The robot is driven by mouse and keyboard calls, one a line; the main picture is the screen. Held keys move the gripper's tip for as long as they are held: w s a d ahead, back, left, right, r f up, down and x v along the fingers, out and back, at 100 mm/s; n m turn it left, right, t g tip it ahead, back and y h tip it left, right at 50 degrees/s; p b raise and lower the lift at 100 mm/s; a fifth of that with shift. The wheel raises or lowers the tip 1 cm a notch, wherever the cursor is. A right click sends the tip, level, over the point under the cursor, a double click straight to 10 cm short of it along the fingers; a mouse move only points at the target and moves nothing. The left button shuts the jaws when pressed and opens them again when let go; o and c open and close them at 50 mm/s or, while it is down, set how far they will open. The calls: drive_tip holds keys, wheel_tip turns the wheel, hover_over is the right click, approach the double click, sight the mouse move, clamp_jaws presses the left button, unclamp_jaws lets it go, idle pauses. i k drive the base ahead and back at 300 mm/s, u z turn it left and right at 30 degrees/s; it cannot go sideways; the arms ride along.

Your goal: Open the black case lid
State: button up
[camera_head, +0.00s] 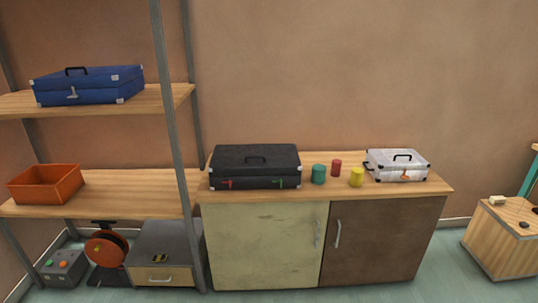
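The black case (254,167) stands on the left part of the wooden counter top of a cabinet. Its lid (255,158) looks closed. A red latch (227,184) and a green latch (278,183) show on its front, and light metal pieces sit at its corners. A dark handle lies on or near the top, hard to make out. I cannot tell whether the latches are fastened. My gripper is not in view.
Teal (318,174), red (336,168) and yellow (356,177) cylinders stand right of the case, then a silver case (397,165). A shelf post (175,130) rises at left; the shelves hold a blue case (88,86) and an orange bin (45,185).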

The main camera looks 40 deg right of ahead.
sight(261, 159)
drive_tip(key=z, duration=0.95)
drive_tip(key=k, duration=0.95)
drive_tip(key=i, duration=0.7)
drive_tip(key=z, duration=0.05)
